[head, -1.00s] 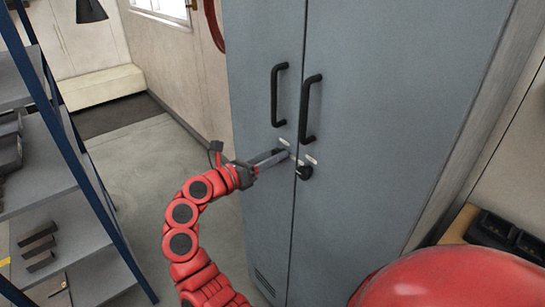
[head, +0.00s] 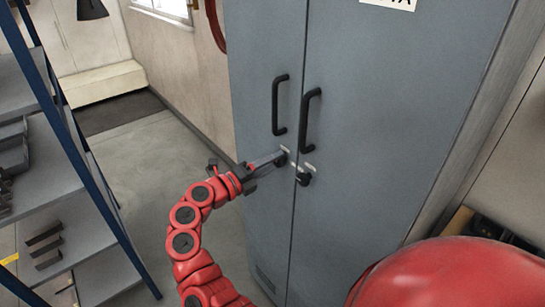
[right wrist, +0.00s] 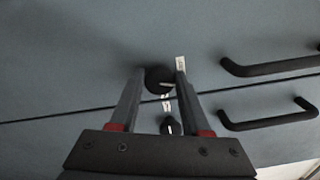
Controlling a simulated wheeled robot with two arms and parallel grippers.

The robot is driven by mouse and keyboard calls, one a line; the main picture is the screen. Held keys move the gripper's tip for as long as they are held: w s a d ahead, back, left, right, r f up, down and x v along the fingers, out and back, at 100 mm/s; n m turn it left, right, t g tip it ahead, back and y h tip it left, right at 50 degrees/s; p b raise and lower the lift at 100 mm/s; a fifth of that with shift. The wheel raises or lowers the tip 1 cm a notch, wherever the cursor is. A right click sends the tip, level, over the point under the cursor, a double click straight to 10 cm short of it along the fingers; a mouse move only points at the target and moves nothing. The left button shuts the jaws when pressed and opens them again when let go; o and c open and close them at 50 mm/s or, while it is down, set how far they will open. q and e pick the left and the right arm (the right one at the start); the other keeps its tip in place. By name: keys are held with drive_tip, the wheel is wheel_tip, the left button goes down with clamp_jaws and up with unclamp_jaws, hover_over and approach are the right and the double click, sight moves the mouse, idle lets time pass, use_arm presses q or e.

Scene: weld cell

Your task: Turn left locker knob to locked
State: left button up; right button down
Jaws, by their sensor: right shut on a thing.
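The grey locker (head: 385,130) has two doors with black handles. The left locker knob (head: 281,160) is black and round, on the left door below its handle. My right gripper (head: 280,157) reaches it from the left, and its fingers partly cover the knob. In the right wrist view the left knob (right wrist: 158,80) sits between the two fingertips of my right gripper (right wrist: 158,76), which is shut on it. A pale mark shows on the knob, but its setting is hard to read. The right knob (head: 303,178) is outside the fingers; it also shows in the wrist view (right wrist: 171,126). My left gripper is not in view.
The left door handle (head: 279,105) and right door handle (head: 310,120) stand out just above the knobs. A blue-framed shelf (head: 60,170) with dark metal pieces stands at the left. Open floor (head: 150,150) lies between the shelf and the locker.

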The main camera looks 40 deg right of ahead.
drive_tip(key=shift+n+p, duration=1)
drive_tip(key=shift+n, duration=0.6)
drive_tip(key=shift+f, duration=0.1)
drive_tip(key=shift+c, duration=2)
unclamp_jaws()
drive_tip(key=shift+a, duration=0.1)
